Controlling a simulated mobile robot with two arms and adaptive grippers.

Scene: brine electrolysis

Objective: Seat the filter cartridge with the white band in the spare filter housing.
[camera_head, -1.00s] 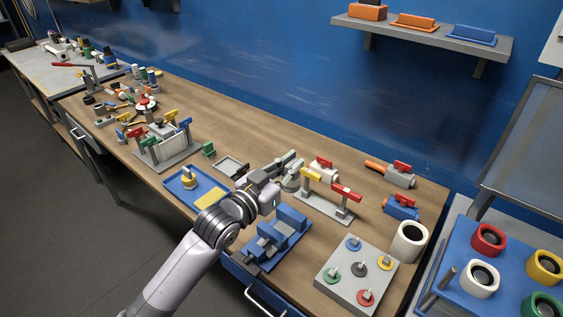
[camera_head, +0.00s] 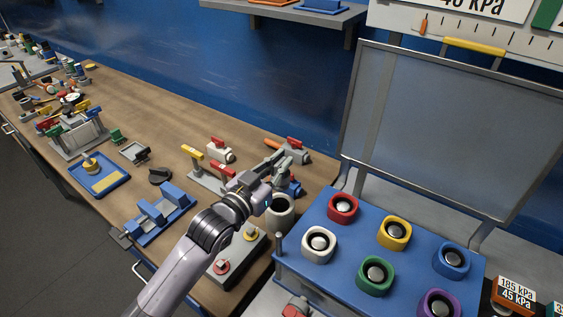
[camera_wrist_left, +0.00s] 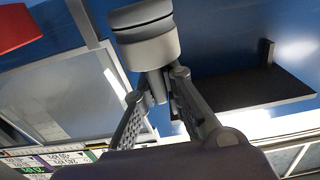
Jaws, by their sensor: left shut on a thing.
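My left gripper (camera_head: 279,170) is shut on a grey, rounded cylindrical piece, which I take to be the filter cartridge (camera_wrist_left: 145,38). In the left wrist view it has a dark end and a paler grey band, and sits between the fingertips (camera_wrist_left: 160,85). The arm partly hides that cylinder. I cannot tell for certain which thing is the spare filter housing. My right gripper is not in view.
A blue rack (camera_head: 330,268) with several coloured rings stands to the right, with a clear panel (camera_head: 430,130) behind it. A grey block with coloured knobs (camera_head: 238,258) lies under my arm. Valves (camera_head: 291,150) and a blue fixture (camera_head: 160,215) crowd the bench.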

